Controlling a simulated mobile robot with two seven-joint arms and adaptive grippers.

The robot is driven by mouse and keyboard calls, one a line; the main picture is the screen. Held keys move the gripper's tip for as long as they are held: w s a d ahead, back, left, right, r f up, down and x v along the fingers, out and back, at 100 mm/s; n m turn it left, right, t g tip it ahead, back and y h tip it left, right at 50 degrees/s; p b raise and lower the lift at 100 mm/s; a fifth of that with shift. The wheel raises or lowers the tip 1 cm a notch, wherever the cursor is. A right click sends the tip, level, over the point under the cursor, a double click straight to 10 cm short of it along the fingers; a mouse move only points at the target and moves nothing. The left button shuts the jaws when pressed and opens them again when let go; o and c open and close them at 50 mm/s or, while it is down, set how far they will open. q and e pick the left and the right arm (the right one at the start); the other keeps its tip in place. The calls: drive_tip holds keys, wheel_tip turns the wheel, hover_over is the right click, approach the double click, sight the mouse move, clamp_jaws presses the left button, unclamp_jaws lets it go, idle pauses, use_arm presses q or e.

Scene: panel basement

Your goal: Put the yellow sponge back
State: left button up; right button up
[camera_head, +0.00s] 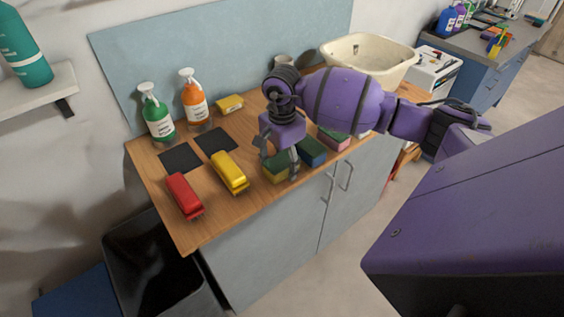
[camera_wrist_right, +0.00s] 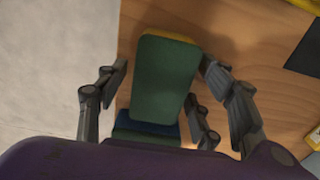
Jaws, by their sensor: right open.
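The yellow sponge (camera_head: 273,172) has a dark green top layer and lies on the wooden counter (camera_head: 225,217), first in a row of sponges near the front edge. In the right wrist view its green top (camera_wrist_right: 165,78) shows with a thin yellow strip at its far edge. My right gripper (camera_head: 280,165) is open just over it, pointing down, with fingers on either side. In the wrist view I cannot tell whether the fingers (camera_wrist_right: 160,82) touch it. My left gripper is out of view.
A blue sponge (camera_head: 312,151) and a pink sponge (camera_head: 333,139) stand beside it. A yellow brush-like item (camera_head: 229,173), a red one (camera_head: 185,196), two dark mats (camera_head: 180,157), soap bottles (camera_head: 158,118), a small yellow block (camera_head: 229,104) and a basin (camera_head: 368,52) share the counter.

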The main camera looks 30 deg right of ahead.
sight(282, 160)
drive_tip(key=shift+r, duration=0.6)
wheel_tip(282, 160, up, 11)
drive_tip(key=shift+b, duration=0.35)
